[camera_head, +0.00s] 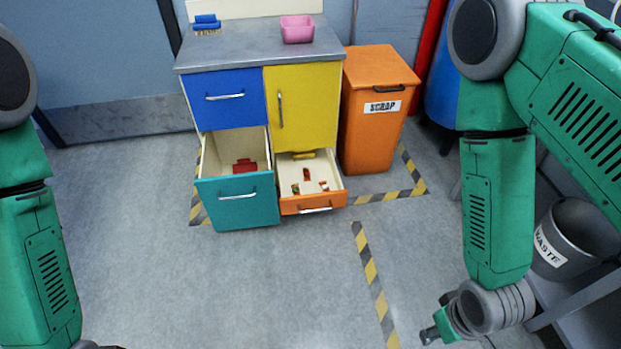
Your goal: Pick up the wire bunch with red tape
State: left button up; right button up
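I cannot pick out a wire bunch with red tape for certain; the small red things in the open drawers are too small to identify. The open orange drawer (330,202) holds several small red pieces (306,174), some with other colours. The open teal drawer (238,213) holds a dark red object (244,166). My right gripper (430,335) shows partly at the bottom edge, well away from the drawers and to their lower right. Its fingers are too small and cut off to judge. My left arm hangs at the left edge, with its gripper out of the picture.
The cabinet has a grey top (255,48) with a blue brush (206,23) and a pink bin (297,29). An orange scrap bin (372,125) stands at its right. A grey waste bin (552,255) is behind my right arm. The floor before the drawers is clear.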

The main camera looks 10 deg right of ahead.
aim_at(307, 173)
jog(key=z, duration=0.4)
jog(key=i+j+z, duration=0.1)
jog(key=z, duration=0.3)
jog(key=i+z, duration=0.1)
jog(key=z, duration=0.3)
jog(key=i+j+z, duration=0.35)
jog(key=j, duration=0.3)
jog(key=i+j+z, duration=0.2)
jog(key=j, duration=0.15)
jog(key=j+z, duration=0.15)
jog(key=j, duration=0.2)
jog(key=i+j+z, duration=0.2)
jog(key=j, duration=0.6)
jog(key=i, duration=0.05)
